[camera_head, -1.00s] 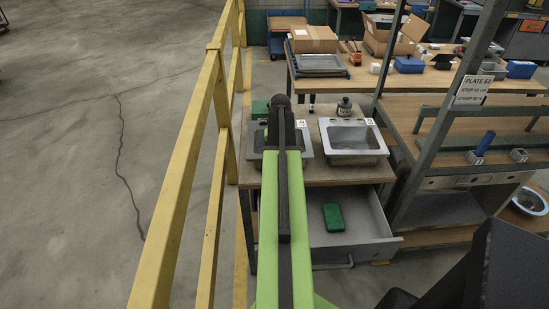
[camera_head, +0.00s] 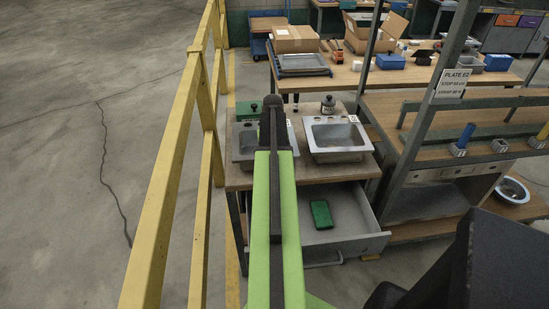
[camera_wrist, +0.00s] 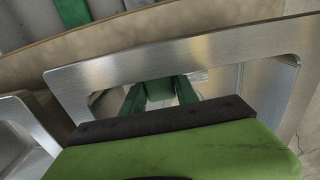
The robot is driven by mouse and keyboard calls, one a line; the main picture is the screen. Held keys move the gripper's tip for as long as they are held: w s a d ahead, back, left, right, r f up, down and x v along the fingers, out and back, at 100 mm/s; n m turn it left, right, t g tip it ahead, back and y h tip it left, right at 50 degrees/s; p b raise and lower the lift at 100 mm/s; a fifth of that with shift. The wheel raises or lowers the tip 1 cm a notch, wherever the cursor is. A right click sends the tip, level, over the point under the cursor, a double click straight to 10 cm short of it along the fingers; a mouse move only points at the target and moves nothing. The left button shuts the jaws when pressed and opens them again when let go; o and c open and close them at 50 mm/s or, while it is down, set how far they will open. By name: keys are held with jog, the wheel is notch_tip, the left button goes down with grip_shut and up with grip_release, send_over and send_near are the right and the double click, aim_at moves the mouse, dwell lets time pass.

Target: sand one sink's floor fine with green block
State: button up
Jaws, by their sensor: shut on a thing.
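Two steel sinks are set side by side on a wooden bench (camera_head: 300,176). My gripper (camera_head: 272,118) reaches over the left sink (camera_head: 243,147), hiding much of its basin. In the wrist view, that sink's rim (camera_wrist: 110,74) surrounds a dark green block (camera_wrist: 160,89) just past my gripper, at the basin. My gripper is shut on this block; its body hides most of it, so contact with the floor cannot be told. The right sink (camera_head: 338,138) is empty. Another green block (camera_head: 321,214) lies in the open drawer (camera_head: 352,226) below.
A dark bottle (camera_head: 328,104) stands behind the right sink, and a green item (camera_head: 247,110) lies behind the left one. A yellow railing (camera_head: 170,185) runs along the left. A shelf post (camera_head: 425,130) stands at the right.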

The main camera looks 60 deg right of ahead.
jog(key=shift+w+a, duration=0.7)
jog(key=shift+w, duration=0.25)
jog(key=shift+w+a, duration=0.65)
jog(key=shift+w, duration=0.3)
jog(key=shift+w+a, duration=0.7)
jog(key=shift+w, duration=0.25)
notch_tip(320, 180, up, 6)
jog(key=p, duration=0.6)
notch_tip(320, 180, up, 3)
jog(key=p, duration=0.3)
